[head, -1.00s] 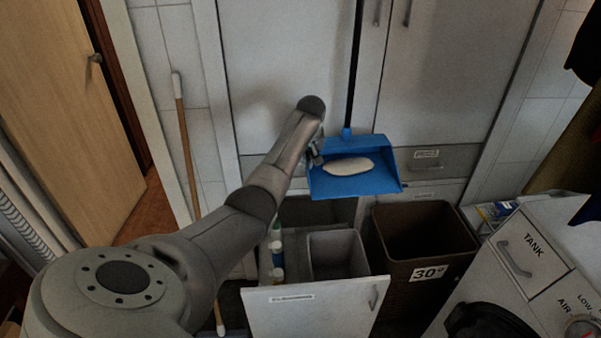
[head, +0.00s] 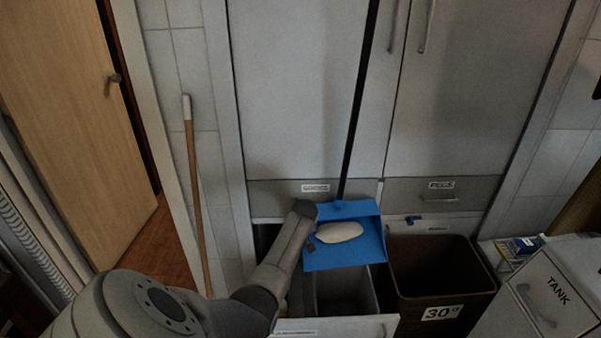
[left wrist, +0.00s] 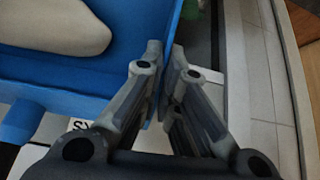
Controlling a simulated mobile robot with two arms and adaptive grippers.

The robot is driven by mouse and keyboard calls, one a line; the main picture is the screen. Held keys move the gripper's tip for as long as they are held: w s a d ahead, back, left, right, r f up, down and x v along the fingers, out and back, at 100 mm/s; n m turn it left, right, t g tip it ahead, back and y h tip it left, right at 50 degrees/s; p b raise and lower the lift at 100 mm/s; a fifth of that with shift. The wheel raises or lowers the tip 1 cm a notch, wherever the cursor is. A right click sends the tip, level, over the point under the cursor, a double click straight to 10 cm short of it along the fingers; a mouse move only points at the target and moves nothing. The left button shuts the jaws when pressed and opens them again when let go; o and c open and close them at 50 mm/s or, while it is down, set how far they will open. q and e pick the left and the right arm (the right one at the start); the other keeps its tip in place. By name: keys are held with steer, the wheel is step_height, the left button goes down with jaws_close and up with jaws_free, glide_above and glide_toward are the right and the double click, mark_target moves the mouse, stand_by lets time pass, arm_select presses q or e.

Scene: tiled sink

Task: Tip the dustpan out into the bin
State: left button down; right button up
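The blue dustpan (head: 369,254) with a long black handle (head: 358,120) is held in the air, its tray over the grey bin (head: 347,293) in the pulled-out drawer. It carries a pale oval lump (head: 339,232); the lump also shows at the top left of the left wrist view (left wrist: 60,25). My left gripper (head: 313,241) is at the dustpan's left side. In the left wrist view its fingers (left wrist: 165,62) are close together on the blue side wall. The dustpan hides part of the grey bin. My right gripper is not in view.
A brown bin (head: 440,290) marked 30° stands right of the drawer. The drawer front (head: 345,328) sticks out below the dustpan. A wooden stick (head: 195,190) leans at the left. A white TANK unit (head: 545,285) is at the right. Tall cupboards close off the back.

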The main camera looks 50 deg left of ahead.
arm_select(q)
steer(key=shift+s+d+f+t+y+b, duration=0.1)
steer(key=shift+s+d+t+y+b, duration=0.2)
steer(key=shift+d+t+y, duration=0.25)
steer(key=s+d+t+y+b, duration=0.1)
steer(key=d+y+b, duration=0.1)
steer(key=b, duration=0.1)
steer(key=shift+s, duration=0.15)
steer(key=b, duration=0.1)
steer(key=s+d+t+y+b, duration=0.1)
steer(key=b, duration=0.1)
steer(key=shift+d+r+y, duration=0.15)
steer(key=shift+r+y, duration=0.1)
steer(key=shift+d+r+t, duration=0.1)
steer(key=shift+r+t, duration=0.1)
steer(key=shift+t, duration=0.05)
steer(key=shift+r, duration=0.1)
